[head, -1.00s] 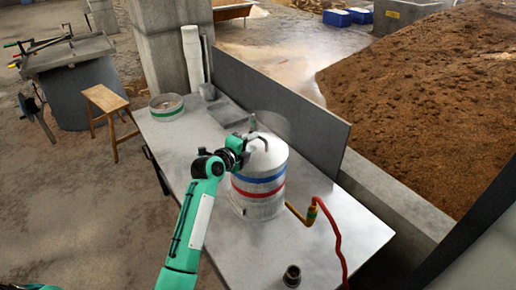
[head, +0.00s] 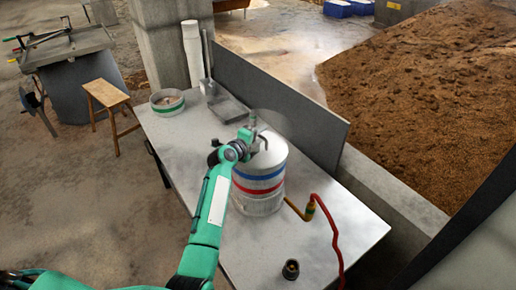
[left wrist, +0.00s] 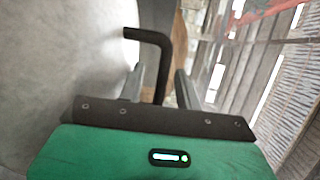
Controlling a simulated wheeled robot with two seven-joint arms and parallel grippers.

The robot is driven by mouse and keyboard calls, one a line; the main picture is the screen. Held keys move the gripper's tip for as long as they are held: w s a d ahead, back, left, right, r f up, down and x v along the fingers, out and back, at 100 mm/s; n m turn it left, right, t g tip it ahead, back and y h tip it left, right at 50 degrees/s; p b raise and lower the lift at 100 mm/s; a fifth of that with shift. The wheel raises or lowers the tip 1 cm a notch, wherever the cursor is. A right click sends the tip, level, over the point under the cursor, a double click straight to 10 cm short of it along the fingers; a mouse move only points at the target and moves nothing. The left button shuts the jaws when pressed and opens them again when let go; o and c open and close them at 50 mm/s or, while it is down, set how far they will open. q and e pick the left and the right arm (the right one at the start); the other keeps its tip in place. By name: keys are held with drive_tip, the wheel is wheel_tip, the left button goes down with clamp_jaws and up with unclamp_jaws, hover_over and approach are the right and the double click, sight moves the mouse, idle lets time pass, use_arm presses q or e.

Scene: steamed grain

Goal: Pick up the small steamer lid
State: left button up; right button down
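The small steamer lid (head: 270,155) is a pale metal cover on top of the steamer cylinder (head: 259,187), which has blue and red bands. Its dark bent handle (head: 263,141) also shows in the left wrist view (left wrist: 152,38). My left gripper (head: 253,132) is at the lid's handle, at the top left of the steamer. In the left wrist view its two fingers (left wrist: 159,85) stand apart, with the handle's upright part between them. I see a gap beside the handle, so the fingers do not look closed on it. My right gripper is not in view.
The grey table (head: 185,135) carries a green-banded round container (head: 167,104) at the far left and a small dark fitting (head: 291,269) at the front. A red hose (head: 335,235) runs right of the steamer. A dark panel (head: 285,95) stands along the back edge.

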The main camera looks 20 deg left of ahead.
use_arm(q)
clamp_jaws()
idle(1.3)
